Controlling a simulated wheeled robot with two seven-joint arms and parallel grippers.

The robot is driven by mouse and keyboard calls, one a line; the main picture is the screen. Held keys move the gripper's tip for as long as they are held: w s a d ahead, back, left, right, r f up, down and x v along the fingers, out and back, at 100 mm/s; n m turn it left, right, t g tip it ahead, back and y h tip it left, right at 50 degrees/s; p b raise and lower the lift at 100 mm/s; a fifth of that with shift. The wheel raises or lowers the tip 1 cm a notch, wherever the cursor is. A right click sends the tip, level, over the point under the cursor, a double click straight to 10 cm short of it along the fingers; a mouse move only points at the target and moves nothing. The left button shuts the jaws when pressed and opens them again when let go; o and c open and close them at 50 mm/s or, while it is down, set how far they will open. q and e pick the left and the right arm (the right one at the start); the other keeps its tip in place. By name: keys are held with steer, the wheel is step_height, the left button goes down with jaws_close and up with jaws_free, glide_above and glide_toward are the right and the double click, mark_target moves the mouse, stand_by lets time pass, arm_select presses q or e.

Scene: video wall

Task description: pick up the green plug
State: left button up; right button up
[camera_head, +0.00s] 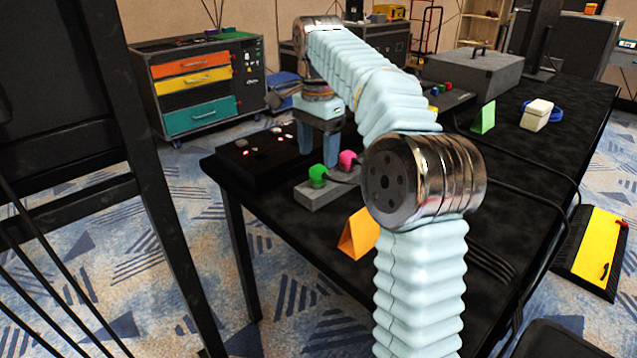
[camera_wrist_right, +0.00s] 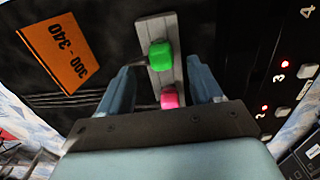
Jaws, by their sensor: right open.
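The green plug (camera_head: 318,174) stands on a grey strip (camera_head: 325,192) near the left end of the black table, with a dark cable leaving it. It also shows in the right wrist view (camera_wrist_right: 160,54). A pink plug (camera_head: 347,159) stands beside it on the strip. My right gripper (camera_head: 318,157) is open and empty, pointing down over the strip. In the right wrist view its fingers lie left and right of the strip, with the green plug just past the line between the fingertips. I cannot tell the fingertip height exactly. My left gripper is not in view.
A black box with red lights (camera_head: 254,157) sits close by at the table's left end. An orange tent card (camera_head: 359,234) reading "300 - 340" (camera_wrist_right: 63,58) stands on the near side. A green card (camera_head: 483,118) and a grey case (camera_head: 472,72) are farther back. Cables cross the table.

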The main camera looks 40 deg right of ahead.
mark_target(318, 168)
step_height(318, 168, down, 6)
steer(key=shift+w+d+r+b, duration=0.1)
steer(key=shift+r+b, duration=0.15)
steer(key=shift+b, duration=0.35)
steer(key=c, duration=1.1)
